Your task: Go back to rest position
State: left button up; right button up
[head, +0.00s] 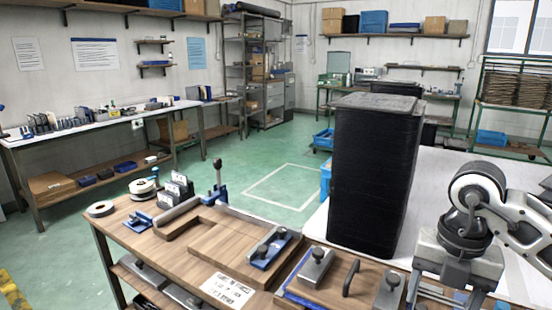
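My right arm comes in from the right edge, and its gripper (445,294) points down over the front right of the work area. Its two fingers stand apart with a gap between them, and I see nothing held. The fingertips are close to the bottom edge of the picture. My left gripper is not in view. A tall stack of black tray panels (372,180) stands upright on the white table, left of my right gripper and apart from it.
A wooden workbench (140,235) holds a wooden fixture (232,245) with metal and blue clamps, tape rolls (100,208) and a handled board (335,288). The white table (470,180) runs behind my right arm. Green floor (250,150) is open beyond the bench.

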jog(key=s+a+f+n+g+y, duration=0.1)
jog(key=s+a+f+n+y, duration=0.15)
jog(key=a+y, duration=0.45)
jog(key=s+a+f+n+g+y, duration=0.15)
jog(key=s+a+y, duration=0.25)
jog(key=a, duration=0.7)
jog(key=a+r+m+t+y, duration=0.2)
jog(key=a+r+m+y, duration=0.1)
jog(key=a+r+y, duration=0.4)
jog(key=w+d+f+m+t, duration=0.2)
jog(key=w+d+m+t, duration=0.2)
jog(key=m+t, duration=0.85)
jog(key=d+f+m+t+h, duration=0.5)
jog(key=d+f+m+h, duration=0.1)
jog(key=f+m+h, duration=0.45)
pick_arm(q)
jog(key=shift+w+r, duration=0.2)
pick_arm(e)
jog(key=s+d+f+m+g+h, duration=0.2)
jog(key=s+f+g, duration=0.1)
jog(key=s+f, duration=0.2)
jog(key=s+d+f+m+g+h, duration=0.1)
jog(key=s+f+m+g+h, duration=0.1)
jog(key=f, duration=0.8)
jog(key=s+m+g, duration=0.1)
jog(key=s, duration=0.1)
jog(key=shift+s+d+f+g, duration=0.25)
jog(key=shift+s+d+g, duration=0.05)
jog(key=shift+s+d, duration=0.1)
jog(key=shift+h, duration=0.25)
